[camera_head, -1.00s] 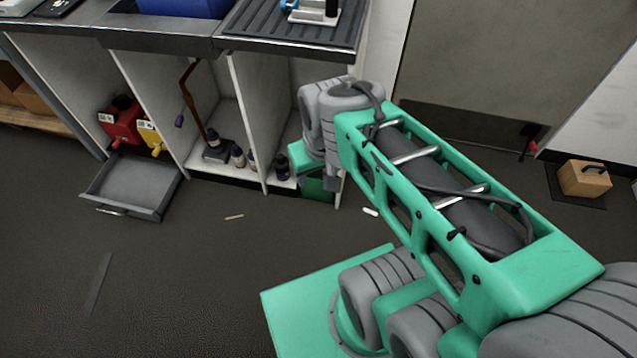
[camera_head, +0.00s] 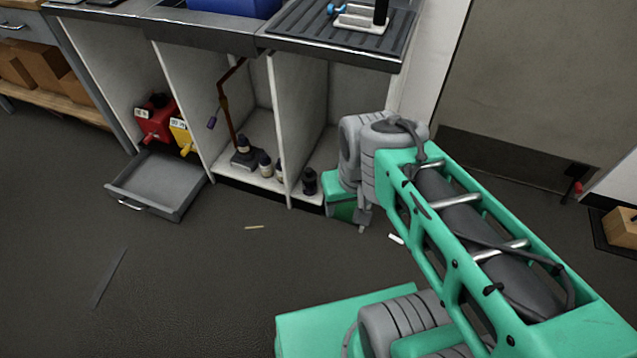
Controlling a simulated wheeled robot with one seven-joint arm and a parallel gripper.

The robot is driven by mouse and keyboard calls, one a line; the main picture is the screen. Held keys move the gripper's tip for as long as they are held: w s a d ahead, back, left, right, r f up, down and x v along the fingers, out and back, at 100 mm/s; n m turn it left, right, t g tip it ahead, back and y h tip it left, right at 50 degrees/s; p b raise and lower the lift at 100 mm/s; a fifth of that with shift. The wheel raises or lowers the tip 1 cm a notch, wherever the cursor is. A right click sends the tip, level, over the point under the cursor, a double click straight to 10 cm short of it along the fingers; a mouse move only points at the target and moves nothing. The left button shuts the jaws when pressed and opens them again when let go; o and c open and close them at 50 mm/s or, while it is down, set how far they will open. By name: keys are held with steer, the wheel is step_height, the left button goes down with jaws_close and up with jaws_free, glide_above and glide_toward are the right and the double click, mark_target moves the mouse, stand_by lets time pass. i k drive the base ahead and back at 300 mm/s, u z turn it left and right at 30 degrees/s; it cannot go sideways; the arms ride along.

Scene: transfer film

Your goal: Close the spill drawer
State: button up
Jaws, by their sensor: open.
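The spill drawer (camera_head: 160,181) is a grey, shallow, empty tray with a front handle (camera_head: 130,205). It sticks out at floor level from the left bay of the bench, pulled open. My green and grey arm reaches in from the lower right. My gripper (camera_head: 363,222) shows only as a small grey end below the arm's grey joint, mostly hidden. It is well to the right of the drawer, apart from it, and nothing shows in it.
A red can (camera_head: 155,122) and a yellow can (camera_head: 181,134) stand behind the drawer. Several dark bottles (camera_head: 309,181) and a stand (camera_head: 245,158) occupy the neighbouring bays. A wooden strip (camera_head: 254,227) and a white piece (camera_head: 396,239) lie on the otherwise open floor (camera_head: 190,290).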

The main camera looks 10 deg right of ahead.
mark_target(162, 185)
steer(key=u, duration=1.3)
